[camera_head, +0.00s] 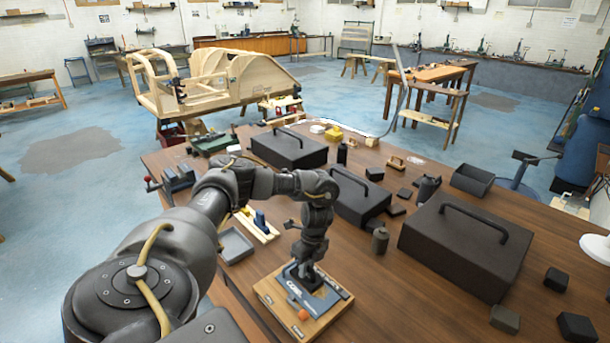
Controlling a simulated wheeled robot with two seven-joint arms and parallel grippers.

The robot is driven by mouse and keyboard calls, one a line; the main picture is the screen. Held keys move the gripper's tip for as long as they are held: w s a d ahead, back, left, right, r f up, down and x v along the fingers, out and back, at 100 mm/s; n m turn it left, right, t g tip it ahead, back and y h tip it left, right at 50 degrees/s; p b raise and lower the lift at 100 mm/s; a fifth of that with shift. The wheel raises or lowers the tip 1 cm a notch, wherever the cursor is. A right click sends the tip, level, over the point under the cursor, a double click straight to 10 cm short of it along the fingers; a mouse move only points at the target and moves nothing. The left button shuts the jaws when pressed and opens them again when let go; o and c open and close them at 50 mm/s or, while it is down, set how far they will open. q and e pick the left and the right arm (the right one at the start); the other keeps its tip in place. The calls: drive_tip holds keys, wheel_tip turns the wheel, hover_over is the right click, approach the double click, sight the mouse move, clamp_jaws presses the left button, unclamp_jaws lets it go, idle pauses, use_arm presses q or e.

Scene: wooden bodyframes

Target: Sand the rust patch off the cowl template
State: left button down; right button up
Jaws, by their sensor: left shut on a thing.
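The cowl template (318,303) is a blue-grey plate with light markings, lying on a wooden board (267,296) at the table's near edge. A small orange rust patch (303,315) shows near its front end. My left gripper (306,277) points down over the back part of the template, behind the patch. It is shut on a dark block (308,281), mostly hidden by the fingers. I cannot tell whether the block touches the plate. My right gripper is out of view.
A grey tray (236,247) is left of the board. Black toolboxes (465,246) and (290,147) and a smaller black case (358,197) stand on the brown table. Small dark blocks (577,326) lie at the right. Bare tabletop shows right of the board.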

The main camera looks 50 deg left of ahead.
use_arm(q)
drive_tip(key=shift+d, duration=0.5)
drive_tip(key=shift+w+d+f, duration=0.1)
drive_tip(key=shift+d, duration=2.2)
drive_tip(key=shift+d+p, duration=0.3)
drive_tip(key=shift+d, duration=1.95)
drive_tip(key=shift+w+a+f+b, duration=0.1)
drive_tip(key=shift+f+b, duration=0.1)
drive_tip(key=shift+b, duration=0.35)
drive_tip(key=shift+a+r, duration=0.25)
drive_tip(key=shift+a, duration=0.15)
drive_tip(key=shift+s+a, duration=0.2)
drive_tip(key=shift+a, duration=4.45)
wheel_tip(320, 180, up, 3)
drive_tip(key=shift+w+f+p, duration=0.1)
drive_tip(key=shift+p, duration=0.6)
drive_tip(key=shift+r, duration=1)
drive_tip(key=shift+d+r, duration=0.1)
drive_tip(key=shift+r, duration=1.65)
